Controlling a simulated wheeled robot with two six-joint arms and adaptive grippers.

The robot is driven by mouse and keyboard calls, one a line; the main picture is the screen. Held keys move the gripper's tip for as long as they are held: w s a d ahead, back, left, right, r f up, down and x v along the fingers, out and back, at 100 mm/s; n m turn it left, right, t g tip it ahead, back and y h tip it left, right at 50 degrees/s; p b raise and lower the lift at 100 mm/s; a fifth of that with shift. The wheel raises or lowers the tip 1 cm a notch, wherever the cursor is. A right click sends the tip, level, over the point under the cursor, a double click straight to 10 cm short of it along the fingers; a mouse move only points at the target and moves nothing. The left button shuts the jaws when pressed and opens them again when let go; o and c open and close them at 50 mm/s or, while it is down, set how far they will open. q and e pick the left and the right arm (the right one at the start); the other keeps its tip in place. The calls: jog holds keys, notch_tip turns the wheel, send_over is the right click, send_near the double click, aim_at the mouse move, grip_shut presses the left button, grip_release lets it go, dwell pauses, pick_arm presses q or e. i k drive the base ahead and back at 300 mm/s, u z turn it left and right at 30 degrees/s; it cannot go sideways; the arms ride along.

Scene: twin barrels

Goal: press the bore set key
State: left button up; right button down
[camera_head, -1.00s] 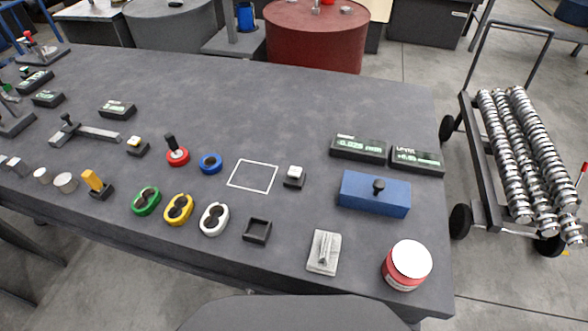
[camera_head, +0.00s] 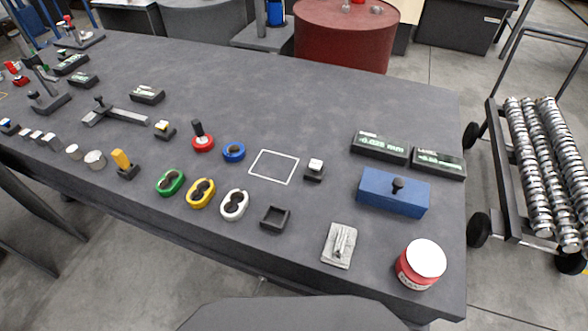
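Two small keys on dark bases stand on the grey bench. A white-topped key (camera_head: 315,167) is right of the white square outline, and a key with a pale, yellowish top (camera_head: 165,128) stands farther left. Their labels are too small to read, so I cannot tell which is the bore set key. A display (camera_head: 380,147) reading in mm and a second display (camera_head: 438,162) stand behind the blue block. Neither of my grippers is in view.
The bench (camera_head: 300,95) holds a blue block (camera_head: 393,192), a red tin (camera_head: 420,265), a red-based plunger (camera_head: 202,138), a blue ring (camera_head: 233,152) and green, yellow and white twin-hole pieces. The bench's back middle is clear. A cart of crankshafts (camera_head: 545,170) stands right.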

aim_at(315, 164)
jog(key=u, duration=0.9)
jog(key=k, duration=1.2)
jog(key=u, duration=1.25)
jog(key=i, duration=1.4)
jog(key=z, duration=0.85)
jog(key=i, duration=0.8)
jog(key=z, duration=1.25)
jog(key=i, duration=0.2)
jog(key=z, duration=0.1)
